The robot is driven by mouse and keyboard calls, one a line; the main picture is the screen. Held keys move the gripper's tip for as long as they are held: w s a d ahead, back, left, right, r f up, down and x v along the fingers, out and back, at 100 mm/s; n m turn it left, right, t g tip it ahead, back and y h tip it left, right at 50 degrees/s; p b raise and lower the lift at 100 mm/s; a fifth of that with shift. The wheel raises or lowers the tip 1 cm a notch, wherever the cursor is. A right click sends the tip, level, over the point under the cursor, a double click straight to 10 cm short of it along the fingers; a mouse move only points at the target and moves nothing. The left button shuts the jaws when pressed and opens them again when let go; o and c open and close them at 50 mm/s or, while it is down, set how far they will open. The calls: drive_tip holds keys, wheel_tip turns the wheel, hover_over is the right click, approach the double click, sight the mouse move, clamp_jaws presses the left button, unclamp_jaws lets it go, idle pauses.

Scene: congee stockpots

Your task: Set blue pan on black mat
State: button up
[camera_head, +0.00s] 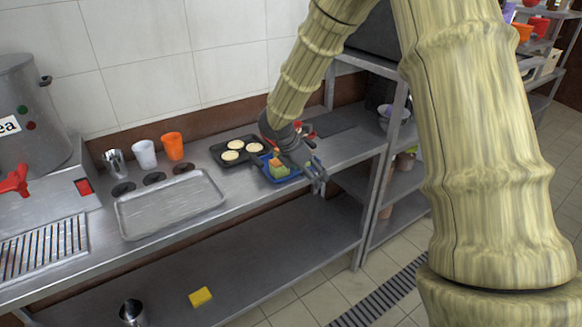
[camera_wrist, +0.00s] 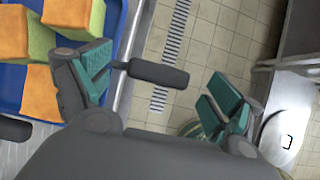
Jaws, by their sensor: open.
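The blue pan (camera_head: 282,177) sits on the steel counter near its front edge and holds orange and green blocks. In the wrist view the blue pan (camera_wrist: 118,22) fills the left side, and a dark handle (camera_wrist: 160,74) extends right from its edge. My gripper (camera_head: 317,178) is over the pan's right side. In the wrist view my gripper (camera_wrist: 158,82) is open, with the handle lying across the gap between its fingers; nothing is gripped. The black mat (camera_head: 336,129) appears as a flat dark rectangle at the back right of the counter. My gripper partly hides the pan.
A black pan with pale round cakes (camera_head: 236,151) stands just left of the blue pan. A metal tray (camera_head: 170,204), an orange cup (camera_head: 173,146) and a white cup (camera_head: 145,154) are farther left. Red items (camera_head: 308,130) lie behind my gripper. A shelf post (camera_head: 387,150) rises at right.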

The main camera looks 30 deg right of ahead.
drive_tip(key=shift+x, duration=1.1)
drive_tip(key=shift+s, duration=0.1)
drive_tip(key=c, duration=1.3)
drive_tip(key=shift+r, duration=0.1)
